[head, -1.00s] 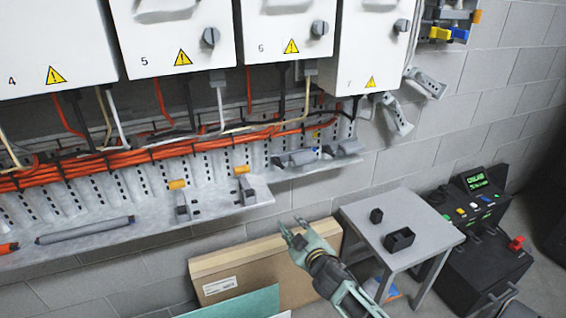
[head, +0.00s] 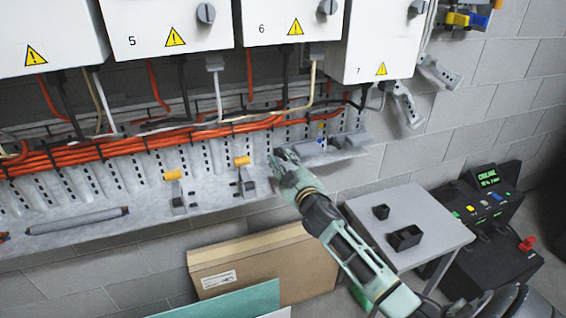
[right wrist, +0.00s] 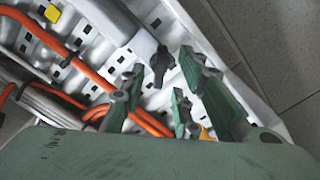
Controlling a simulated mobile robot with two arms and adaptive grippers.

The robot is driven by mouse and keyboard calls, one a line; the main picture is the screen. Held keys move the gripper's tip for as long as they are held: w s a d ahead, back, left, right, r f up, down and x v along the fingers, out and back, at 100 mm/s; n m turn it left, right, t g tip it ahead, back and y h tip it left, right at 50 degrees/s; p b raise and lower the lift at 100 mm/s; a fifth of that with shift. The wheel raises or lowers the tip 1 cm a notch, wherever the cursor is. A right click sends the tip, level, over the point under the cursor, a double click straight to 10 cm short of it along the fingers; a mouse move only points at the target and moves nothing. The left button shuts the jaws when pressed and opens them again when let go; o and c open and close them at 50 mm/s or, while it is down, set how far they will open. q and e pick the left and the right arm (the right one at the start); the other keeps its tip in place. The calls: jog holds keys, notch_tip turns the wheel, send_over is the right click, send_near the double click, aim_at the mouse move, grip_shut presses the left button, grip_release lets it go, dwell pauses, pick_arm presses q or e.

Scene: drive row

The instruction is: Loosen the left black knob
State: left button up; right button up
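My right gripper (head: 282,162) is at the front edge of the perforated metal tray (head: 105,205), beside a grey cylindrical part. In the right wrist view its green-padded fingers (right wrist: 158,88) are spread with nothing between the pads. A small black knob (right wrist: 161,62) stands just beyond the fingertips, at the end of a grey cylinder (right wrist: 110,18); I see no clear contact. In the head view this knob is hidden or too small to make out. I cannot tell whether it is the left one of a pair. My left gripper is not in view.
Orange cables (head: 90,150) run along the tray behind the gripper. White cabinets (head: 170,25) with dark rotary switches hang above. Below are a cardboard box (head: 265,265), a small grey table (head: 430,225) with black containers, and a black control console (head: 490,225).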

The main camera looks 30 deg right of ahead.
jog(key=shift+w+d+f, duration=0.1)
jog(key=shift+w+d, duration=0.05)
jog(key=shift+w, duration=0.65)
grip_shut()
